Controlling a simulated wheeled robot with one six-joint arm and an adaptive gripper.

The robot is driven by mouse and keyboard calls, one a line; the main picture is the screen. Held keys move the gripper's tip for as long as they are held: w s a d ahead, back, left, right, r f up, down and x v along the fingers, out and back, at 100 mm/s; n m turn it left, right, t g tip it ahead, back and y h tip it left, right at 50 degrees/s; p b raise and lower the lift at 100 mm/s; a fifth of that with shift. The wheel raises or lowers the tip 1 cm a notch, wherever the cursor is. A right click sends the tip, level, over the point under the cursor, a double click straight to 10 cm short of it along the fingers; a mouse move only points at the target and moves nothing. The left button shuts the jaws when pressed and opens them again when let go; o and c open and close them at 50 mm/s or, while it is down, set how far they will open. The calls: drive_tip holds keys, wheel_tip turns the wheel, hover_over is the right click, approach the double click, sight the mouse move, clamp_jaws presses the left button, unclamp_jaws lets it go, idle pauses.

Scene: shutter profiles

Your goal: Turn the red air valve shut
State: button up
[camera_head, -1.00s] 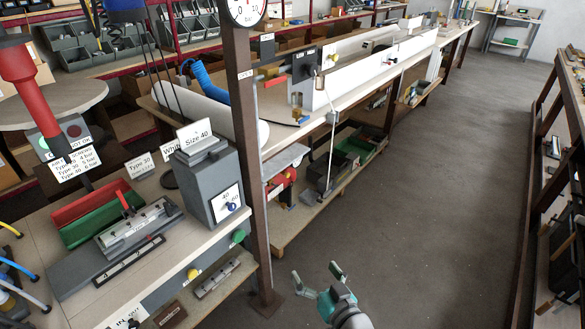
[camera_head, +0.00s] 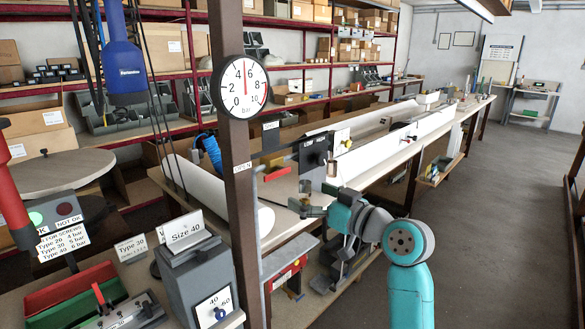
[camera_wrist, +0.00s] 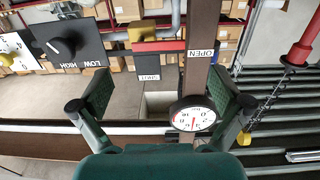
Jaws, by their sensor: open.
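The red air valve's lever (camera_head: 277,174) sticks out level to the right of the brown post (camera_head: 233,200) in the head view. In the wrist view, turned upside down, the red lever (camera_wrist: 158,46) lies across the picture, beyond and between my fingertips. An OPEN label (camera_wrist: 201,53) is on the post at one side of it, and a SHUT label (camera_wrist: 149,77) is nearby. My gripper (camera_head: 303,202) is in front of the bench, right of the lever and apart from it. In the wrist view its fingers (camera_wrist: 158,94) are spread wide with nothing between them.
A round pressure gauge (camera_head: 240,87) sits on the post, its red needle near the middle of the scale. A black box with LOW and HIGH marks (camera_wrist: 72,44) stands close to the lever. The grey Size 40 block (camera_head: 196,280) is at the front left. The right aisle floor is clear.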

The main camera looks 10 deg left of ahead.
sight(279, 172)
drive_tip(key=shift+n+g, duration=0.3)
drive_tip(key=x, duration=0.3)
drive_tip(key=r+x, duration=0.1)
drive_tip(key=x, duration=0.3)
drive_tip(key=r+x, duration=0.1)
drive_tip(key=x, duration=0.3)
drive_tip(key=shift+w+d+r, duration=0.1)
drive_tip(key=shift+w+r, duration=0.1)
drive_tip(key=shift+w, duration=0.1)
drive_tip(key=c, duration=1.4)
